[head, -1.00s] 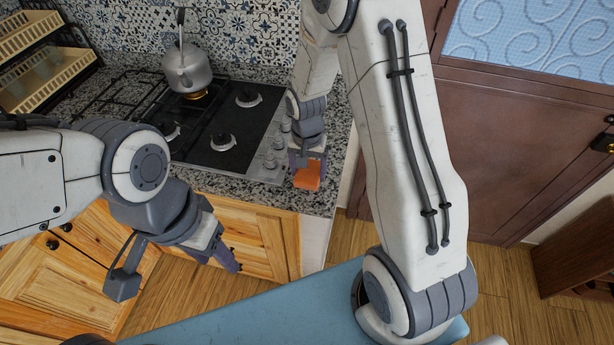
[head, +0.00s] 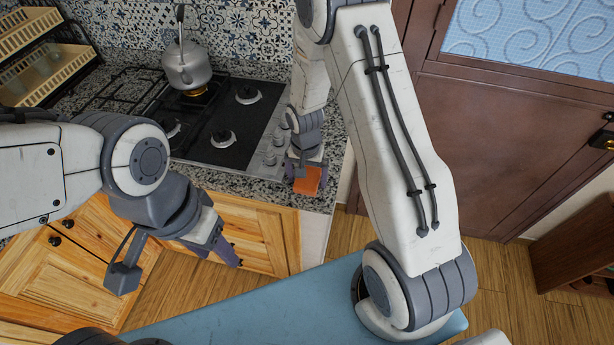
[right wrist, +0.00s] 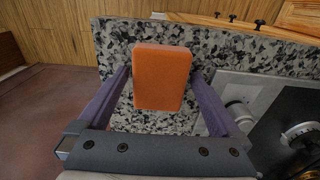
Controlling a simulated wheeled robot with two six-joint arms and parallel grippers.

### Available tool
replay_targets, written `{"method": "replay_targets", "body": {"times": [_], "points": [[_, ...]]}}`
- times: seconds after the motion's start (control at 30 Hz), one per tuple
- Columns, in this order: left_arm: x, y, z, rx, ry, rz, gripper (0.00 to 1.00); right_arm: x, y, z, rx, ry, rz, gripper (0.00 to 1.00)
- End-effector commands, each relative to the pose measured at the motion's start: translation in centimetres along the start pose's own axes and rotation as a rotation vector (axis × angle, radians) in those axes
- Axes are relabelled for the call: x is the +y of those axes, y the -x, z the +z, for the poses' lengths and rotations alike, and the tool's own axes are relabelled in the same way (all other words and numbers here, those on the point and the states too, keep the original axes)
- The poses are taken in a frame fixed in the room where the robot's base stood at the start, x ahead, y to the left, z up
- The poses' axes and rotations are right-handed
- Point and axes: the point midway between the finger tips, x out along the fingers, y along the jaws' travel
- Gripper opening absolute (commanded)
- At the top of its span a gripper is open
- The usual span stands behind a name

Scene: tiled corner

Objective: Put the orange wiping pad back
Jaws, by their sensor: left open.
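The orange wiping pad (head: 309,181) is at the counter's front right corner, beside the stove. In the right wrist view the pad (right wrist: 162,76) sits squarely between my two purple fingers, with a fingertip against each side edge. My right gripper (head: 306,177) is shut on it and reaches down from above. I cannot tell whether the pad's underside touches the granite. My left gripper (head: 222,250) is open and empty, in front of the wooden cabinets, well left of the pad.
The speckled granite counter (head: 270,190) ends just right of the pad. The gas stove (head: 225,125) with a grey kettle (head: 187,68) stands to the left. A dish rack (head: 40,50) is at the far left, and a brown door (head: 500,130) at the right.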

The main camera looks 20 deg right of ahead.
Motion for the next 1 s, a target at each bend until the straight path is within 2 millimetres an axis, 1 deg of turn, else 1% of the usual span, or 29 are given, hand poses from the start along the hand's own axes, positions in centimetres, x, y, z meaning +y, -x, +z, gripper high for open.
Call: {"method": "replay_targets", "body": {"times": [0.17,0.27,0.37,0.6,0.7,0.8,0.9,0.97,1.0], "points": [[0.0,0.4,0.0,0.000,0.000,0.000,0.50,0.0,0.4,0.0,0.000,0.000,0.000,1.00],[0.0,0.0,0.0,0.000,0.000,0.000,0.50,-0.1,1.2,-0.1,0.005,0.000,-0.003,1.00],[0.0,-0.5,0.0,0.000,0.000,0.000,0.50,-0.1,2.7,-0.1,0.006,0.000,-0.004,1.00],[-0.1,-1.5,0.1,0.000,-0.001,0.000,0.50,-0.1,7.8,-0.1,0.006,0.000,-0.005,1.00],[-0.1,-1.8,0.1,0.000,-0.001,0.000,0.50,-0.1,9.7,-0.1,0.006,0.000,-0.004,1.00],[-0.1,-2.0,0.1,0.000,-0.001,0.000,0.50,-0.1,11.1,-0.1,0.003,0.000,-0.002,1.00],[-0.1,-2.1,0.1,0.000,-0.001,0.000,0.50,-0.1,11.9,0.0,0.002,0.001,-0.002,1.00],[-0.1,-2.1,0.1,0.000,-0.001,0.000,0.50,-0.3,12.5,0.5,0.002,0.023,-0.004,1.00],[-0.1,-2.1,0.1,0.000,-0.001,0.000,0.50,-0.7,13.2,1.3,0.002,0.057,-0.008,1.00]]}}
